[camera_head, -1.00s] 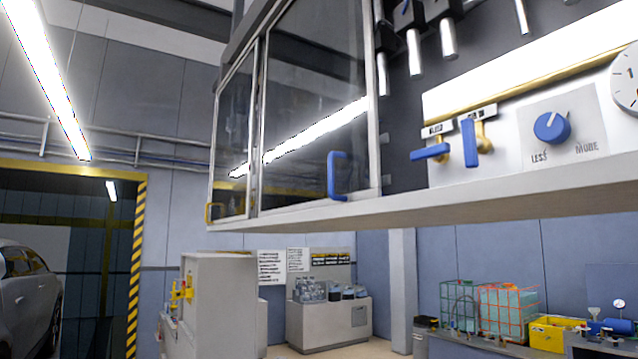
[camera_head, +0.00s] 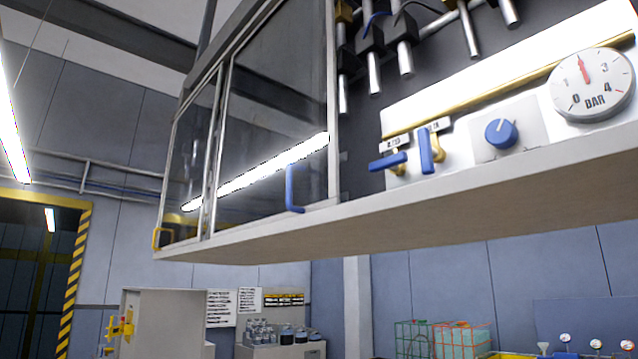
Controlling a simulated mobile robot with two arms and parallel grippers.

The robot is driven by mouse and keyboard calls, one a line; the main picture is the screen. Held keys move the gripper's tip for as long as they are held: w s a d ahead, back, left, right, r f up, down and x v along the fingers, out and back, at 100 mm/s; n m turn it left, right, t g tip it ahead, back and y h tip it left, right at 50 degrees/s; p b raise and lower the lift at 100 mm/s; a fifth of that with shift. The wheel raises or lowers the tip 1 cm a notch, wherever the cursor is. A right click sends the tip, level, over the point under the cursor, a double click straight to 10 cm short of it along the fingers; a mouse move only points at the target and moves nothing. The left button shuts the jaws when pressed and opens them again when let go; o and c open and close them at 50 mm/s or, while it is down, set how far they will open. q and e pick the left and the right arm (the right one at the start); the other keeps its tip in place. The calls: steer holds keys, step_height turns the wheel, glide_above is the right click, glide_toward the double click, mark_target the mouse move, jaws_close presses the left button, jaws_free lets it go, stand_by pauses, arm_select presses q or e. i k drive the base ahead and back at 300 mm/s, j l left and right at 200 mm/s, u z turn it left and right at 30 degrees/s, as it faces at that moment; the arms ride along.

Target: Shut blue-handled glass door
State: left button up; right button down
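The blue-handled glass door (camera_head: 275,110) is a framed pane on the front of the wall cabinet, left of the valve panel. Its blue handle (camera_head: 290,188) sits near the lower right of the pane. A second glass pane with a yellow handle (camera_head: 162,237) is to its left. To the right of the blue-handled door the cabinet front is uncovered, showing pipes and the panel. Neither of my grippers shows in the view.
The cabinet's pale bottom ledge (camera_head: 400,210) juts out overhead. The panel holds blue valve levers (camera_head: 427,150), a blue knob (camera_head: 501,133) and a pressure gauge (camera_head: 590,84). Below stand a grey cabinet (camera_head: 165,320) and crated containers (camera_head: 440,338).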

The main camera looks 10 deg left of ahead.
mark_target(333, 157)
steer(key=i+j+z, duration=0.2)
steer(key=j, duration=0.25)
steer(key=i+j+z, duration=0.2)
steer(key=j, duration=0.25)
steer(key=j+z, duration=0.2)
steer(key=j, duration=0.25)
steer(key=j+z, duration=0.2)
steer(key=j, duration=0.3)
